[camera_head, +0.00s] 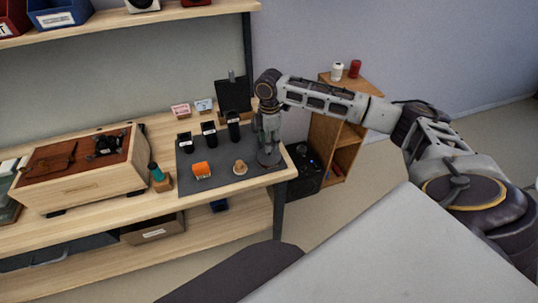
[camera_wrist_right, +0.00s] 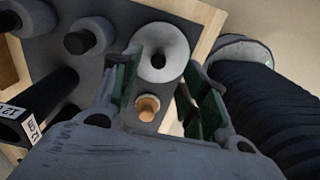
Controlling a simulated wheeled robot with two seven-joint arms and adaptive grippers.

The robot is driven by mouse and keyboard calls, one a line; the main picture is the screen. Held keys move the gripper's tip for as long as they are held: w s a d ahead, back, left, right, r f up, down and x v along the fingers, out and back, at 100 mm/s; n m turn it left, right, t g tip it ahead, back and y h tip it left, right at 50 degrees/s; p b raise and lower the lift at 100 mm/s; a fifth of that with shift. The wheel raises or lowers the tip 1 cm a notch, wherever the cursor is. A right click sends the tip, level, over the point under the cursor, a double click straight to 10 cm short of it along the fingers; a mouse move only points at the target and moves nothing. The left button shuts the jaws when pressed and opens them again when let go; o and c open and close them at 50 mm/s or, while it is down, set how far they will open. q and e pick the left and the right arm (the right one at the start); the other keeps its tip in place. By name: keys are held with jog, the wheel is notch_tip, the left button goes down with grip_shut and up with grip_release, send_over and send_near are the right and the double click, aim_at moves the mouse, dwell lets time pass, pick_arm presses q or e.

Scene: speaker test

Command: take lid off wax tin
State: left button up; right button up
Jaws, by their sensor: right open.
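My right gripper (camera_head: 268,146) points down over the right end of the dark mat, just above a round grey thing (camera_head: 269,158) that it partly hides. This may be the wax tin; no label shows. In the right wrist view my right gripper (camera_wrist_right: 165,95) is open, its green-padded fingers apart. A small round tan knob (camera_wrist_right: 148,105) shows between them, with a pale grey disc with a dark centre hole (camera_wrist_right: 172,47) beyond. I cannot tell whether the fingers touch anything. My left gripper is not in view.
A wooden box (camera_head: 80,188) stands left. A wooden shelf unit (camera_head: 325,143) stands right of the table.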

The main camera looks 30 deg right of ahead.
notch_tip(320, 180, down, 3)
jog(key=shift+w, duration=0.1)
jog(key=shift+f, duration=0.75)
jog(key=c, duration=0.9)
grip_shut()
notch_tip(320, 180, up, 9)
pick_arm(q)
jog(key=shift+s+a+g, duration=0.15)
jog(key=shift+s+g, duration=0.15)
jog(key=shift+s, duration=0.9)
pick_arm(e)
jog(key=shift+r, duration=0.5)
